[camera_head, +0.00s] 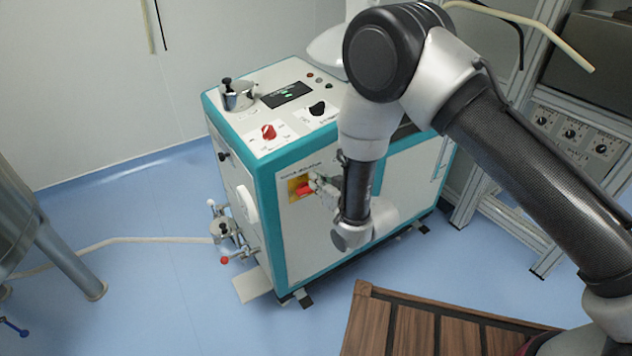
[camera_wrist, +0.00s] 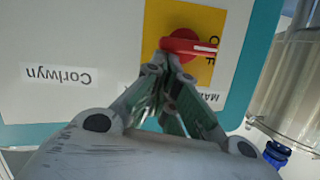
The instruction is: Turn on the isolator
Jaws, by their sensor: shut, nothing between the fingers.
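The isolator is a red rotary handle (camera_head: 304,189) on a yellow plate (camera_head: 293,184), on the upper front face of the white and teal machine. In the wrist view the red handle (camera_wrist: 190,43) lies roughly level across the yellow plate (camera_wrist: 205,22), with letters beside it partly covered. My gripper (camera_head: 318,184) is at the handle from the right in the head view. In the wrist view its closed fingertips (camera_wrist: 172,58) are at the handle's lower edge; I cannot tell whether they touch it. Nothing is between the fingers.
The machine's top (camera_head: 330,95) carries a red knob (camera_head: 268,131), a black knob (camera_head: 318,108) and a small display (camera_head: 287,94). A valve with a hose (camera_head: 222,232) sticks out at its left side. A wooden slatted platform (camera_head: 420,325) lies in front. A metal tank (camera_head: 20,220) stands at left.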

